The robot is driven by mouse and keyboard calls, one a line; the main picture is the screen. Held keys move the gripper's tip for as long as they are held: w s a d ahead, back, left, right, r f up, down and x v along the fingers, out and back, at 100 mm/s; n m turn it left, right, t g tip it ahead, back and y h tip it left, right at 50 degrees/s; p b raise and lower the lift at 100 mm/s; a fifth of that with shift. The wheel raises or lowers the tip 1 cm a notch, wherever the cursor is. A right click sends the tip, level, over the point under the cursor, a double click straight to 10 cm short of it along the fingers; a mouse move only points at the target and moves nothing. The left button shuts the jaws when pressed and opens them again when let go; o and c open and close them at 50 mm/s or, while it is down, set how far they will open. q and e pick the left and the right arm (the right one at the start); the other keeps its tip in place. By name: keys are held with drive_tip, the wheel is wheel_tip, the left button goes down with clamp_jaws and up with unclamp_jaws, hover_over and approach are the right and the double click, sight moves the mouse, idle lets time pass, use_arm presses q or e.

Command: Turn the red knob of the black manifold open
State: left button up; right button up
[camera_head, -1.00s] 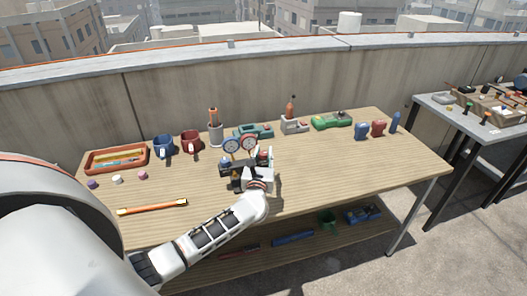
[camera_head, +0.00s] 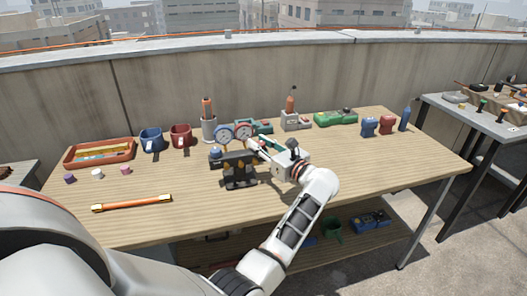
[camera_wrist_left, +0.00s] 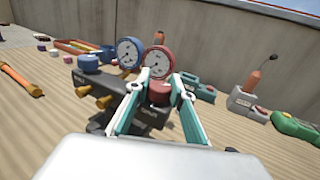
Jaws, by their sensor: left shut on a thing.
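The black manifold (camera_head: 236,162) stands on the wooden table, with a blue gauge and a red gauge (camera_head: 243,132) at its back. It also shows in the left wrist view (camera_wrist_left: 92,79), with brass fittings on its front. Its blue knob (camera_wrist_left: 91,63) is at the left end. Its red knob (camera_wrist_left: 159,93) is at the right end, between the fingers of my left gripper (camera_wrist_left: 160,88). My left gripper is shut on the red knob, reaching in from the right in the head view (camera_head: 256,146). The fingers partly hide the knob. My right gripper is not in view.
An orange-ended bar (camera_head: 132,202) lies at the front left of the table. A tray (camera_head: 100,150), a blue mug (camera_head: 151,139) and a red mug (camera_head: 181,136) stand at the back left. A green tool (camera_head: 336,117) sits at the back right. The front right tabletop is clear.

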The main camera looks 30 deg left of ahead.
use_arm(q)
drive_tip(key=shift+f+g, duration=0.3)
drive_tip(key=shift+f, duration=0.15)
drive_tip(key=shift+r+n+g+b, duration=0.2)
drive_tip(key=shift+n+g+b, duration=0.15)
drive_tip(key=shift+b, duration=0.25)
drive_tip(key=shift+r, duration=0.15)
drive_tip(key=shift+r, duration=0.1)
drive_tip(key=o, duration=1.1)
drive_tip(key=shift+o, duration=0.3)
